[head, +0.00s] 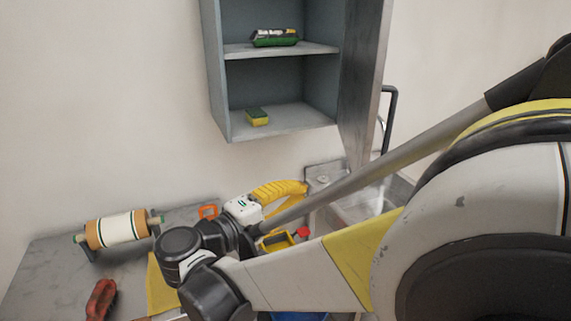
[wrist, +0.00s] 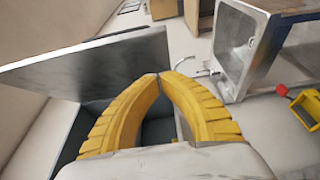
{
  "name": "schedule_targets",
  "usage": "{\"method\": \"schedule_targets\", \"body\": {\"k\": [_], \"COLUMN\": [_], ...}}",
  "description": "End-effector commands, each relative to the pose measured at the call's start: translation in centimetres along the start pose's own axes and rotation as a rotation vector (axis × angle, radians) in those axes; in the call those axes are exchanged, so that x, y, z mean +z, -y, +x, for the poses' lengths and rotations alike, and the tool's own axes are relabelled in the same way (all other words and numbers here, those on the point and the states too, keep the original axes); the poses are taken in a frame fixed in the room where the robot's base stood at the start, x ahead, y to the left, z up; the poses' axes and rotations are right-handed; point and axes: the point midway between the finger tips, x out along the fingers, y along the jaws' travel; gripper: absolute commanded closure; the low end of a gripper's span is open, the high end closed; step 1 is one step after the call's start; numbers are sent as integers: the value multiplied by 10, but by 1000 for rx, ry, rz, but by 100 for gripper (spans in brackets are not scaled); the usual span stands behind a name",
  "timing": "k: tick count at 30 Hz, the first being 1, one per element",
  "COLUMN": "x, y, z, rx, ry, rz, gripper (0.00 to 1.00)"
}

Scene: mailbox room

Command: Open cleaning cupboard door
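The cleaning cupboard (head: 219,75) hangs on the wall, grey-blue inside with two visible shelves. Its door (head: 362,80) stands swung well out at the right side, and the interior is in plain view. A dark bar handle (head: 391,115) shows beside the door's outer edge. My gripper (head: 303,190) with yellow fingers is below the cupboard in the head view. In the wrist view my gripper (wrist: 158,76) has its fingertips together with nothing seen between them. The grey panel (wrist: 90,66) at the left there looks like the door; whether the fingers touch it cannot be told.
A green packet (head: 275,38) and a yellow-green sponge (head: 257,117) lie on the shelves. Below are a counter (head: 50,280) with a paper roll (head: 117,229), a red-handled item (head: 101,299), and a sink (head: 360,203) at the right, partly behind my arm.

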Motion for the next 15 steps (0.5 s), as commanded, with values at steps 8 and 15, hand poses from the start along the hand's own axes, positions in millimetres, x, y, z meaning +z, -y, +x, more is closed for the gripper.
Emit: {"method": "schedule_targets", "body": {"k": [8, 15], "x": [2, 12], "y": [3, 3], "z": [58, 100], "rx": [-2, -3], "ry": [5, 3], "rz": [1, 1], "gripper": [100, 100]}}
